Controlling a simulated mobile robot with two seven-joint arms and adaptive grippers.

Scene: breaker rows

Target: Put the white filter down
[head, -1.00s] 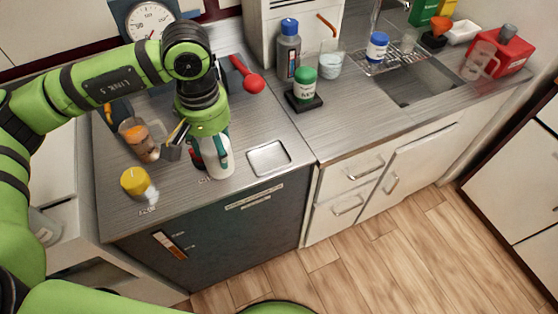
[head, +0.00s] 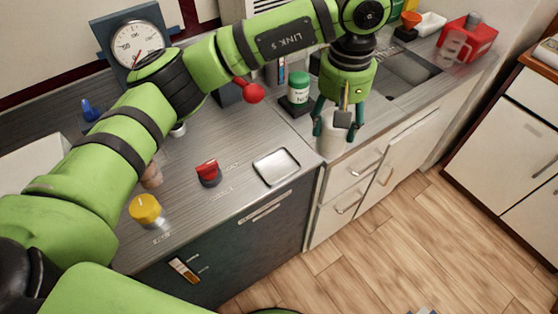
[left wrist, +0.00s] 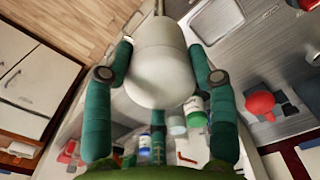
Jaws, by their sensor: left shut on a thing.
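The white filter (head: 331,143) is a pale rounded cylinder held in my left gripper (head: 334,124). In the head view it shows near the front edge of the counter, right of the square metal tray (head: 276,167). In the left wrist view the filter (left wrist: 160,72) fills the space between the teal fingers of the left gripper (left wrist: 162,62), which are shut around it. It seems to hang above the counter; its exact height is hard to tell. My right gripper is not in view.
A green-capped bottle (head: 298,92) stands just behind-left of the held filter. A red knob (head: 208,172) and a yellow-capped item (head: 146,210) are on the left counter. The sink (head: 408,70) and a red container (head: 468,40) lie at the back right.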

